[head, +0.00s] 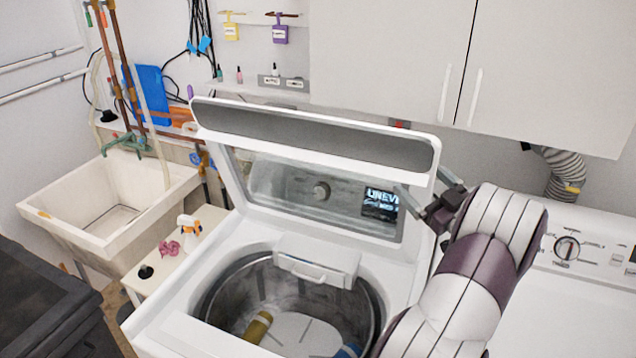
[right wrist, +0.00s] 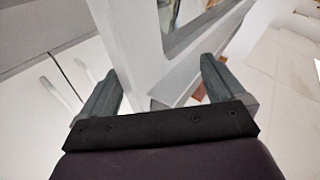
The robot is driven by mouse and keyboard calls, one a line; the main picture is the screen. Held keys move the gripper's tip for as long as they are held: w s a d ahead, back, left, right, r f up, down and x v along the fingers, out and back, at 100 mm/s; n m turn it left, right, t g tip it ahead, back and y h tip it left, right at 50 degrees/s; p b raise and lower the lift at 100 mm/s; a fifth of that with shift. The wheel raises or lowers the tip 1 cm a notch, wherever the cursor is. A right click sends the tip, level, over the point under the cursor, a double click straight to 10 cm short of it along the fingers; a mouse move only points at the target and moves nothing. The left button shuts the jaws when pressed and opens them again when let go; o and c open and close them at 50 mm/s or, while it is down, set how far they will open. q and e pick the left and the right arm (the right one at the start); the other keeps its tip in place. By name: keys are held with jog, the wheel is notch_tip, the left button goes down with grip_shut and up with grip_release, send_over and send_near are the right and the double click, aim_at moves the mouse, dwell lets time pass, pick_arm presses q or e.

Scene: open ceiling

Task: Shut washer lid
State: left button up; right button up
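The washer (head: 165,318) is a white top-loader in the middle of the head view. Its lid (head: 428,165) stands raised and tilted back, with a window in it. The open drum (head: 290,310) shows below. My right gripper (head: 432,208) is at the right edge of the lid. In the right wrist view my right gripper (right wrist: 160,90) has its two fingers apart, with the white lid edge (right wrist: 135,55) between or just beyond them. I cannot tell whether they touch it. My left gripper is not in view.
A utility sink (head: 110,205) stands at the left, with a spray bottle (head: 188,232) on a narrow ledge beside the washer. White cabinets (head: 560,70) hang above. A second white machine (head: 575,290) is at the right. A dark surface (head: 40,310) fills the lower left.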

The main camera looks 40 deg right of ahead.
jog(key=shift+s+a+f+n+b, duration=0.15)
jog(key=shift+s+a+f+b, duration=0.05)
jog(key=shift+a+b, duration=0.15)
jog(key=shift+s+a+f+n+b, duration=0.15)
jog(key=shift+a+f+b, duration=0.05)
jog(key=shift+a, duration=0.15)
jog(key=shift+s+a+r, duration=0.1)
jog(key=shift+a+r, duration=0.05)
jog(key=shift+a, duration=0.05)
jog(key=s+a+f+n+t+y+b, duration=0.1)
jog(key=s+a+f+n+b, duration=0.3)
jog(key=b, duration=0.9)
jog(key=a+f+t, duration=0.1)
jog(key=a+f, duration=0.1)
jog(key=a, duration=0.2)
jog(key=shift+s+a+y, duration=0.15)
jog(key=shift+a+y, duration=0.1)
jog(key=shift+y, duration=0.05)
jog(key=shift+f, duration=0.1)
jog(key=s+a+f+n+t+y+b, duration=0.1)
jog(key=s+a+f+n+b, duration=0.1)
jog(key=b, duration=0.7)
jog(key=shift+a+f+n+y, duration=0.3)
jog(key=shift+a+f, duration=0.55)
jog(key=shift+f, duration=0.35)
